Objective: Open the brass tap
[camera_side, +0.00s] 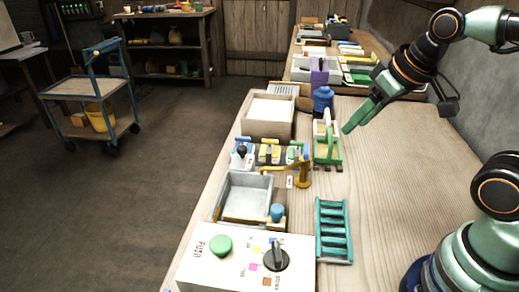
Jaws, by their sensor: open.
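The brass tap (303,178) stands on the wooden bench, with its spout reaching left toward the grey basin (243,195). Its handle is too small to tell how far it is turned. My gripper (355,119) is open and empty, with its green fingers pointing down and left. In the picture it is above and to the right of the tap, apart from it. A green-handled thing (328,150) stands between the gripper and the tap in the picture.
A teal rack (334,231) lies in front of the tap. A white panel (215,268) with a green button and a dark knob is at the near edge. A wooden tray (268,128) and a blue jar (323,99) stand farther back. The bench's right side is clear.

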